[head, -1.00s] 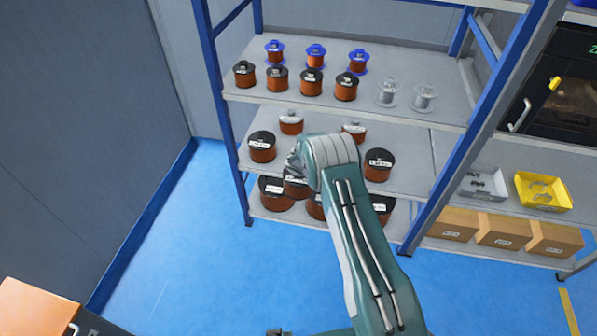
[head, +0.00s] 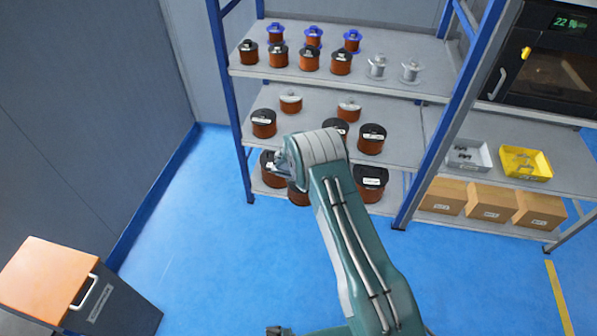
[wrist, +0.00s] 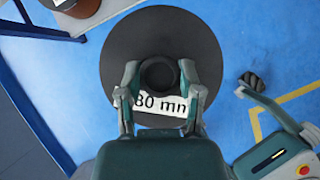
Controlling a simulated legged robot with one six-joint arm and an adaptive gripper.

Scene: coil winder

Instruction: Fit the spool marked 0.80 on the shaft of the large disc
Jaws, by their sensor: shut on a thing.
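In the wrist view, my gripper (wrist: 159,73) is shut on the central hub of a large spool (wrist: 118,52) with a round black top. A white label on that top reads "80 mm"; its start is covered by my finger. The floor shows around the spool, so it hangs clear of the shelf. In the head view, my gripper (head: 281,162) is in front of the rack, with the wrist covering most of it. I cannot clearly tell the held spool there from the bottom-shelf spools. I cannot make out the large disc or its shaft in either view.
The blue-post rack (head: 240,150) holds several copper spools; two clear empty ones (head: 376,67) stand on its top shelf. A grey bin (head: 463,158) and a yellow bin (head: 523,163) are at right. An orange-topped cabinet (head: 45,272) is at lower left. Open blue floor lies between.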

